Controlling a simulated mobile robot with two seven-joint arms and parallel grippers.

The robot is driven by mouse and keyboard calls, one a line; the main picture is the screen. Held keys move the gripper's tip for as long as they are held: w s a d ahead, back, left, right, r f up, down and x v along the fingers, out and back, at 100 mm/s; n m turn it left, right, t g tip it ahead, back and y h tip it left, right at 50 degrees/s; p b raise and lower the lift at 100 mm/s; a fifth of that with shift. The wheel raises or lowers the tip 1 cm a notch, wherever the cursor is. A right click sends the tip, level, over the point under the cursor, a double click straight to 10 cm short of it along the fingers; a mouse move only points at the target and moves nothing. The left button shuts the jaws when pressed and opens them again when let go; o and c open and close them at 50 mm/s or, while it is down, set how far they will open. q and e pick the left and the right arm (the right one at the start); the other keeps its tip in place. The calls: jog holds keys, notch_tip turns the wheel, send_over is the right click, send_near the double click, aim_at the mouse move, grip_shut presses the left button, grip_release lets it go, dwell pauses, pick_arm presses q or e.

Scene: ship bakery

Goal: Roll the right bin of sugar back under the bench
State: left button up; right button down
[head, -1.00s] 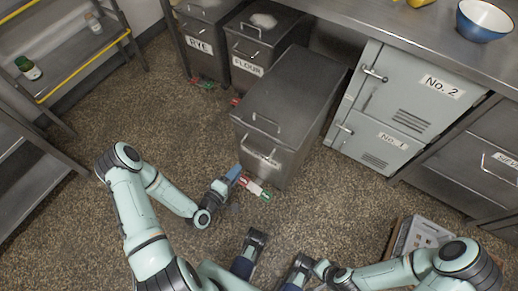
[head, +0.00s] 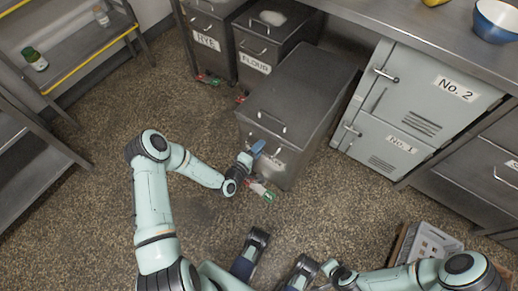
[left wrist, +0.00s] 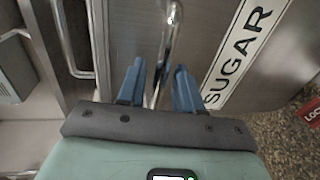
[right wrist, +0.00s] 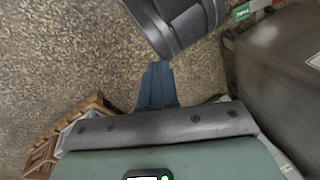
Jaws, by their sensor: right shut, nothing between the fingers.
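The sugar bin (head: 305,85), a grey metal bin with a sloped lid, stands out on the floor in front of the bench, right of the flour bin. Its SUGAR label (left wrist: 238,50) and upright-looking bar handle (left wrist: 168,45) show in the left wrist view. My left gripper (head: 256,152) is at the bin's front, partly hiding the label. In the left wrist view its blue fingers (left wrist: 157,85) are apart, with the handle between them; contact cannot be told. My right gripper (right wrist: 157,85) is shut and empty above bare floor, away from the bin.
Rye (head: 208,45) and flour (head: 255,65) bins stand under the bench (head: 390,22) to the left. Grey lockers (head: 400,110) stand close on the right. A red-and-green wheel lock tag (head: 263,192) is at the sugar bin's foot. A crate (head: 432,243) sits at lower right.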

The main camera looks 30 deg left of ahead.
pick_arm(q)
jog(key=shift+w, duration=0.15)
grip_shut()
